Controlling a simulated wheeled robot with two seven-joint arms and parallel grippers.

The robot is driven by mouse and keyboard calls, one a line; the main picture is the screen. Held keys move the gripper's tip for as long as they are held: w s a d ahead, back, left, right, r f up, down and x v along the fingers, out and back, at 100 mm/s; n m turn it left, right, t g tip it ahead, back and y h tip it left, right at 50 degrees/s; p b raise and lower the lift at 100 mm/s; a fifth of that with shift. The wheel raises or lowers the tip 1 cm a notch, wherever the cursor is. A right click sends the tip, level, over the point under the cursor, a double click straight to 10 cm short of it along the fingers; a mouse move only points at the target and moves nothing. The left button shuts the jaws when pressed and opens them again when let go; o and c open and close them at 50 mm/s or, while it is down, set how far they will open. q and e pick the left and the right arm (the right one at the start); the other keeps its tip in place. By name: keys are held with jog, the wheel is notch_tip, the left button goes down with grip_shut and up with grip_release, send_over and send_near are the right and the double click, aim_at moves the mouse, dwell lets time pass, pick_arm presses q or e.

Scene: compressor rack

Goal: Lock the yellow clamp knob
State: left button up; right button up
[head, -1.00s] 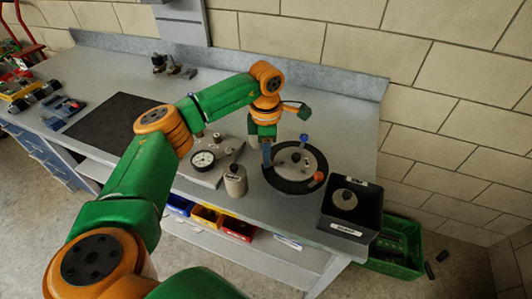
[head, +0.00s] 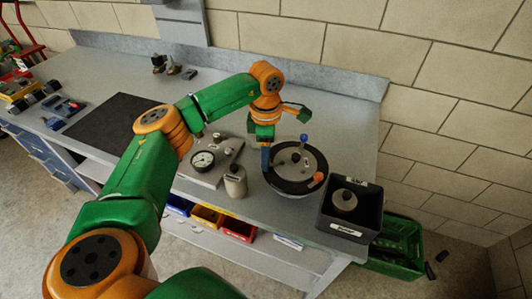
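A round dark-rimmed fixture (head: 290,184) with a light grey disc lies on the bench, right of centre. A blue ball knob (head: 303,138) stands at its back edge and an orange-red knob (head: 318,178) at its right front. I see no yellow knob; one may be hidden behind my gripper. My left gripper (head: 266,160) points down at the left edge of the fixture, its blue-grey finger over or touching the rim. I cannot tell whether it is open or shut or holding anything. My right gripper is out of view.
A black bin (head: 363,222) with a round part stands right of the fixture. A beige cylinder (head: 236,184) and a gauge (head: 203,160) on a plate stand to its left. A dark mat (head: 110,125) lies further left. A green crate (head: 404,250) sits below the bench's right end.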

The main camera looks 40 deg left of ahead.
pick_arm(q)
jog(key=shift+r, duration=0.4)
notch_tip(320, 180, up, 6)
jog(key=shift+r+b, duration=0.15)
jog(key=shift+b, duration=0.55)
